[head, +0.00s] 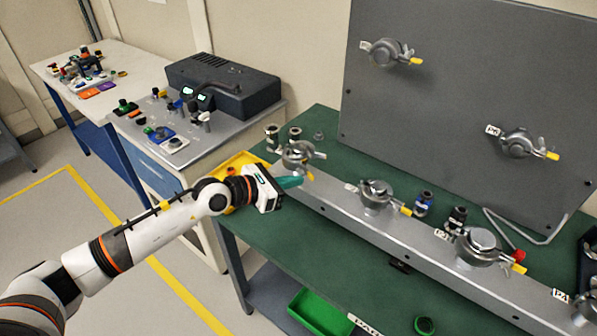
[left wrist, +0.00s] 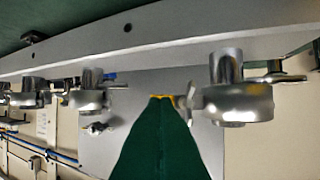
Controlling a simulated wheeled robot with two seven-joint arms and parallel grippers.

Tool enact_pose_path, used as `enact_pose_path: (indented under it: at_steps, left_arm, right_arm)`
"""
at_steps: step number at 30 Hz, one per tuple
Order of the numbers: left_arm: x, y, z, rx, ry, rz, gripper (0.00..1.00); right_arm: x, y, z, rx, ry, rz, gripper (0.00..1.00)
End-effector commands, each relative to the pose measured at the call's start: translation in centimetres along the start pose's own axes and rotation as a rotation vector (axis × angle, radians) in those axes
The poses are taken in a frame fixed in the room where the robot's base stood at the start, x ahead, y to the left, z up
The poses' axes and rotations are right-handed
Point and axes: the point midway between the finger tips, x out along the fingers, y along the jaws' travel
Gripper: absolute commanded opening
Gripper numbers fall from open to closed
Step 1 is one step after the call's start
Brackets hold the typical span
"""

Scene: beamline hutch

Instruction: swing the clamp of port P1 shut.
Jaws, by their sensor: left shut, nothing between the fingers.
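My left gripper (head: 290,182) reaches in from the left with its green fingers together and empty. Its fingertips are beside the leftmost metal port (head: 298,153) on the grey rail, close to that port's yellow-tipped clamp lever (head: 310,176). I cannot read a P1 label there. In the left wrist view the green fingers (left wrist: 160,130) fill the lower middle. A yellow tip (left wrist: 165,98) shows just past their end, left of a metal port (left wrist: 240,100). I cannot tell whether they touch. My right gripper is not in view.
More clamped ports (head: 375,193) line the rail (head: 425,235) to the right. A grey upright panel (head: 450,75) with two ports stands behind. Small dark fittings (head: 424,203) stand behind the rail. A yellow tray (head: 240,162) lies behind my wrist.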

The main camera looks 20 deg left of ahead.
Motion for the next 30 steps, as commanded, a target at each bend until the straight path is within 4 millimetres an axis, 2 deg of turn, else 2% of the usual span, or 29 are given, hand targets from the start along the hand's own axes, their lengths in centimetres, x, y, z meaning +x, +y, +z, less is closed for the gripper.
enact_pose_path:
  at_steps: [6,19,24,30]
  left_arm:
    - [1.7,0.0,-0.6,-0.001,0.0,0.0,0.0]
    - [2.1,0.1,-0.8,-0.002,0.001,0.0,0.0]
    - [4.3,0.7,-1.6,-0.005,0.002,0.002,0.0]
    - [6.2,0.6,-1.9,-0.002,0.0,0.0,0.0]
  right_arm:
    - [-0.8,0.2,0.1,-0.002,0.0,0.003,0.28]
    - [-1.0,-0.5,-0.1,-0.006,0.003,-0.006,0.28]
    - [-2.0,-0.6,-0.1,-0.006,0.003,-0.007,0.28]
    - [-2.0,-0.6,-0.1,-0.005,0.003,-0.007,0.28]
